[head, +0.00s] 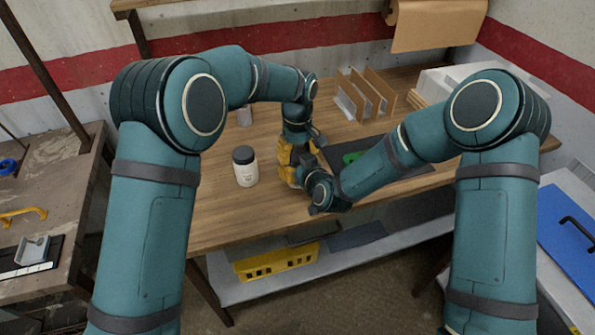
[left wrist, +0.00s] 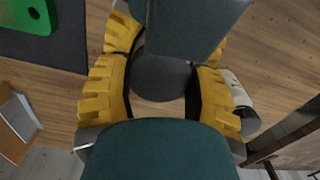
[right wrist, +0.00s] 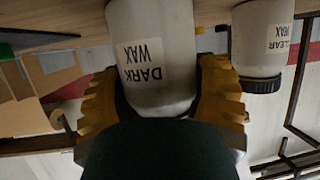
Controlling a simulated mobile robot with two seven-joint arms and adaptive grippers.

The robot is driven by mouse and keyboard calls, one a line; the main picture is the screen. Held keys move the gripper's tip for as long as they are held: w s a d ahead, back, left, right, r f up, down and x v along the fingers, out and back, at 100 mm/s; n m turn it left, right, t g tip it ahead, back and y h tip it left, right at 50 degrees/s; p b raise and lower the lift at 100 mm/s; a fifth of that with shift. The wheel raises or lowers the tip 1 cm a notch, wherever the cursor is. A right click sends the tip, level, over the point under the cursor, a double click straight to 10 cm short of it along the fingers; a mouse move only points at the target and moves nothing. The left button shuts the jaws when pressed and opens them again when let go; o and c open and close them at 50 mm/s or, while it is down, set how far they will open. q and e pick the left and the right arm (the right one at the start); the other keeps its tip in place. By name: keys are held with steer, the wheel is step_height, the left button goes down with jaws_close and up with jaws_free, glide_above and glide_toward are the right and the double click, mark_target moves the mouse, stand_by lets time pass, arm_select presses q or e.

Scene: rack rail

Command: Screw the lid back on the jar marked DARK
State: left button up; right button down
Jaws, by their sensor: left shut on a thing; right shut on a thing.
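The jar marked DARK (right wrist: 158,65) is white with a "DARK WAX" label and stands on the wooden table. The yellow fingers of my right gripper (right wrist: 158,100) are shut around its sides. My left gripper (left wrist: 158,95) comes down from above, its fingers shut on the round dark lid (left wrist: 160,77). Both grippers meet at mid-table in the head view, where they hide the jar. The contact between lid and jar rim is hidden, so I cannot tell whether the threads are engaged.
A white jar marked CLEAR (right wrist: 262,40), dark lid on, stands left of the grippers; the head view shows a lidded white jar (head: 246,170) there. A dark mat with a green item (head: 350,158) lies right. Dividers (head: 366,95) stand behind. The table's front edge is close.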

arm_select(q)
steer(key=m, duration=0.3)
steer(key=shift+m, duration=0.3)
steer(key=o, duration=1.3)
steer(key=shift+c, duration=0.2)
steer(key=shift+r, duration=0.1)
steer(key=shift+r, duration=2.2)
